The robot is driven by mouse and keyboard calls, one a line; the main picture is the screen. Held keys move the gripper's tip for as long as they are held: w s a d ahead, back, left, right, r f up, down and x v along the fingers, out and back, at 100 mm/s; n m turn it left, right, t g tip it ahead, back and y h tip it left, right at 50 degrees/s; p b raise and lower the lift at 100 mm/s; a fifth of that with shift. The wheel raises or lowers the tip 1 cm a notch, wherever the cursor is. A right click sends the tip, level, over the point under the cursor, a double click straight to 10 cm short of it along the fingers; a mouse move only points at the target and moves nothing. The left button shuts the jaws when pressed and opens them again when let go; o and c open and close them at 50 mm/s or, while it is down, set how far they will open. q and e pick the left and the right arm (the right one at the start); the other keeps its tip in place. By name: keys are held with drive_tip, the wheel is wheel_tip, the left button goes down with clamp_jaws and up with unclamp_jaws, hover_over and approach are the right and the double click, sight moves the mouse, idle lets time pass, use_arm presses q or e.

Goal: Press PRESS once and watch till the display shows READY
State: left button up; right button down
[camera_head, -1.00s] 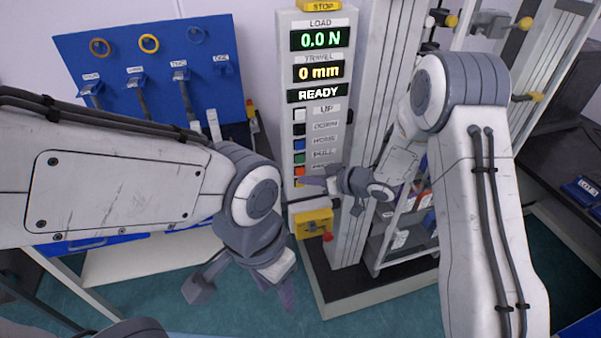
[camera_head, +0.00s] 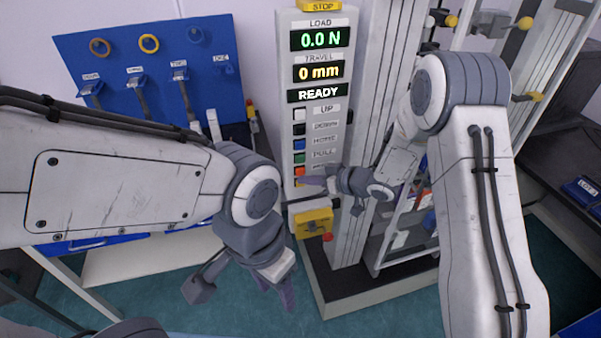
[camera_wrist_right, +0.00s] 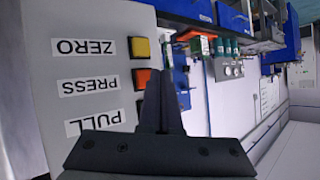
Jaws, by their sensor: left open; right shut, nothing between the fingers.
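The control panel (camera_head: 307,130) stands upright in the middle of the head view. Its display (camera_head: 318,93) reads READY, with the load readout (camera_head: 320,38) at 0.0 N and the travel readout (camera_head: 319,72) at 0 mm. The orange PRESS button (camera_wrist_right: 143,78) is beside its label in the right wrist view, between yellow ZERO (camera_wrist_right: 140,48) and PULL. My right gripper (camera_wrist_right: 160,75) is shut and empty, its fingertips close beside PRESS; contact cannot be told. It also shows at the panel's lower part in the head view (camera_head: 308,181). My left gripper (camera_head: 243,288) is open and empty, low over the floor.
A blue tool board (camera_head: 150,70) with rings and hanging tools is at the left. The machine's column (camera_head: 375,90) rises right of the panel. A yellow box with a red knob (camera_head: 313,222) sits below the panel. A rack (camera_head: 410,225) stands to the right.

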drive_tip(key=shift+w, duration=0.15)
drive_tip(key=shift+w+a, duration=0.1)
drive_tip(key=shift+w, duration=0.15)
